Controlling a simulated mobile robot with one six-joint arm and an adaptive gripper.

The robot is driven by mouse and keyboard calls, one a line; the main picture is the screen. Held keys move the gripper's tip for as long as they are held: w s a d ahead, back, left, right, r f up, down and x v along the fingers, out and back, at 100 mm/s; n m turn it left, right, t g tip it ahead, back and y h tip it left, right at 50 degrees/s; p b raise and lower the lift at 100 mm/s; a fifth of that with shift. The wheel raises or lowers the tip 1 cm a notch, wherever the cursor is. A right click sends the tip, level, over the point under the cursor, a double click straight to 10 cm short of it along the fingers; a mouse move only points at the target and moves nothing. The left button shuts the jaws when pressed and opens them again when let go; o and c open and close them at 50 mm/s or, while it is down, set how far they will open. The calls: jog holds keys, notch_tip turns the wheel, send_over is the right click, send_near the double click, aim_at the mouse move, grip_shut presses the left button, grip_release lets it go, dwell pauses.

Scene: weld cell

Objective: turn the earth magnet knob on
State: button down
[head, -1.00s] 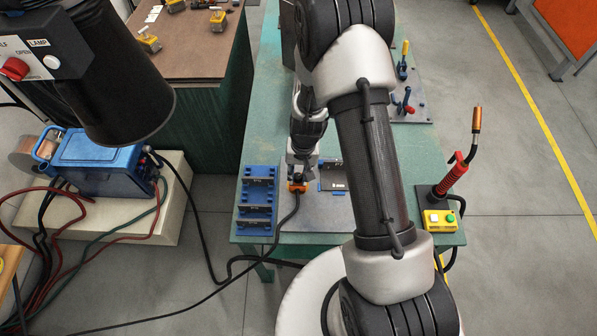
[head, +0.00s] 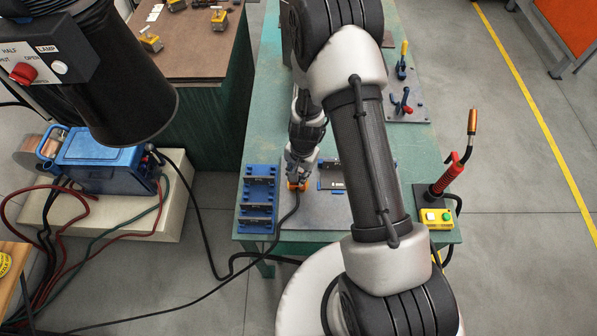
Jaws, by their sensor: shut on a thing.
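The earth magnet (head: 296,186) is a small orange block on the grey plate (head: 313,209) on the green table, with a black cable running from it. My gripper (head: 299,174) points down onto it from above and is shut on its top, where the knob would be. The knob itself is hidden by the fingers, so its setting cannot be read.
A blue rack (head: 259,197) stands close to the left of the magnet. A dark plate with blue edges (head: 331,175) lies to its right. The welding torch (head: 456,165) and a yellow button box (head: 437,218) are at the table's right edge. Toggle clamps (head: 403,103) stand farther back.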

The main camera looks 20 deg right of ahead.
jog(key=c, duration=1.3)
grip_release()
jog(key=shift+c, duration=0.2)
notch_tip(320, 180, up, 12)
jog(key=shift+s+d, duration=0.35)
jog(key=shift+s, duration=0.05)
